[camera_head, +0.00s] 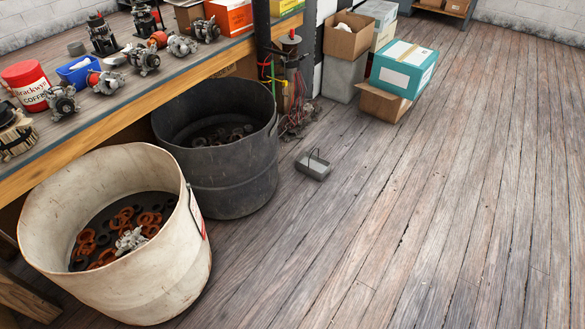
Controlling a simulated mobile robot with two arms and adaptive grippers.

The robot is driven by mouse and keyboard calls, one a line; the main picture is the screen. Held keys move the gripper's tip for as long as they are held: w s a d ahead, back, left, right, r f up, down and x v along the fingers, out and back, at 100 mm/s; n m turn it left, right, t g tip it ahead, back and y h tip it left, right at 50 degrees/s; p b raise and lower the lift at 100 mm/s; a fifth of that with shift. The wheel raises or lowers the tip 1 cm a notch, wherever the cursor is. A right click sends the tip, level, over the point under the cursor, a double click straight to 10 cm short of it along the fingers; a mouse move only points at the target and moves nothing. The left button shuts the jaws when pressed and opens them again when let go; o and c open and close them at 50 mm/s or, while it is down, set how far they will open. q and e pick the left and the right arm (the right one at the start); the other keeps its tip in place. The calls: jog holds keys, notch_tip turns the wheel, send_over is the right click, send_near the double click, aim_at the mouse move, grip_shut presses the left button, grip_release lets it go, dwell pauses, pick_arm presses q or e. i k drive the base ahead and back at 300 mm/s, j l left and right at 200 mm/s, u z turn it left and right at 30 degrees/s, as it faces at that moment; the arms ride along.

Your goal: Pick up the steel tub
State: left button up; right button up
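A small grey, open-topped tub (313,167) with a thin dark handle standing up from it sits on the plank floor near the middle of the view, just right of a large dark drum. It looks like the steel tub, and nothing covers it. The large dark metal drum (232,180) holds dark ring-shaped parts. A large cream drum (150,285) in front of it holds orange and dark rings and a silver part. Neither of my grippers shows in this view.
A workbench (130,105) with several alternators, a red coffee can (25,84) and a blue bin (78,70) runs along the left. Cables (297,105) hang beside its leg. A teal box (403,70) on a cardboard box stands behind. The floor (430,200) on the right is clear.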

aim_at(313, 166)
jog(key=i+l+u, duration=0.15)
jog(key=u, duration=0.25)
jog(key=i+l+u, duration=0.1)
jog(key=l+u, duration=0.2)
jog(key=u, duration=0.15)
jog(key=l+u, duration=0.6)
jog(key=u, duration=0.25)
jog(key=i, duration=0.05)
